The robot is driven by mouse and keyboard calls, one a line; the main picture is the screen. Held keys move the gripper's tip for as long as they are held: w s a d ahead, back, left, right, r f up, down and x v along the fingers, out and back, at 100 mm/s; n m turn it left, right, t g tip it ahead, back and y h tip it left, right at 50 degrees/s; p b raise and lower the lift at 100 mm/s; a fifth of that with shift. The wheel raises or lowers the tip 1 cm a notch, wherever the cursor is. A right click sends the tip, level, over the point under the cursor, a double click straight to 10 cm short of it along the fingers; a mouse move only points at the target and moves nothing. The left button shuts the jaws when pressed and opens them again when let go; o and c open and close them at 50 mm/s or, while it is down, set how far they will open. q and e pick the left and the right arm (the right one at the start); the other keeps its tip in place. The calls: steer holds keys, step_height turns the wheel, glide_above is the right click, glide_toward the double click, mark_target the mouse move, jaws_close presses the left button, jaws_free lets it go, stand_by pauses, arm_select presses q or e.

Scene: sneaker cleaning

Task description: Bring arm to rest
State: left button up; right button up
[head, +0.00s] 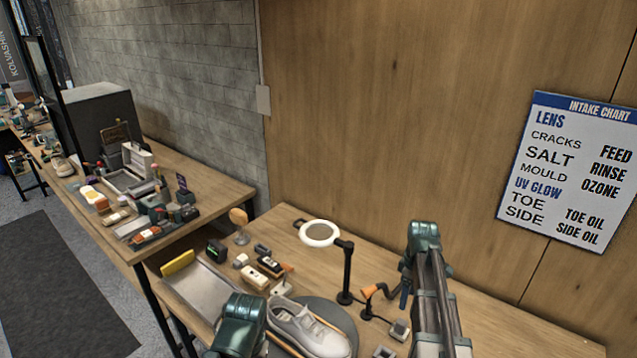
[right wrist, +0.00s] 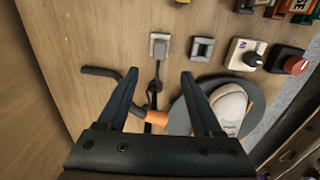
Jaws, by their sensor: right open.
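My right gripper (head: 404,292) hangs above the right part of the workbench (head: 560,335) in the head view, beside a small dark tool with an orange end (head: 369,292). In the right wrist view the same gripper (right wrist: 160,74) has its two fingers spread, with nothing held between them. The orange part (right wrist: 153,115) shows beyond and between the fingers. Of my left arm only a teal link shows at the bottom of the head view; its gripper is out of view.
A white sneaker (head: 308,328) sits on a dark round turntable (head: 345,329). A ring lamp (head: 320,234) on a black post stands behind it. A metal tray (head: 213,297) is at left. An intake chart (head: 575,170) hangs on the wooden wall. The bench's right end looks bare.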

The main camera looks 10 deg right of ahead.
steer(key=shift+m+h, duration=0.3)
steer(key=shift+m, duration=0.6)
steer(key=s+a, duration=0.1)
steer(key=a, duration=0.5)
steer(key=s+a+f+b, duration=0.1)
steer(key=s+a, duration=0.1)
steer(key=a, duration=0.5)
steer(key=s+a+f+b, duration=0.1)
steer(key=s+a, duration=0.1)
steer(key=a, duration=0.5)
steer(key=shift+s+a, duration=0.2)
steer(key=shift+a, duration=0.05)
steer(key=s+a+f+m+b, duration=0.1)
steer(key=s+a+m, duration=0.1)
steer(key=s+a, duration=0.7)
steer(key=a, duration=0.3)
steer(key=shift+a+f+h, duration=0.15)
steer(key=shift+h, duration=0.15)
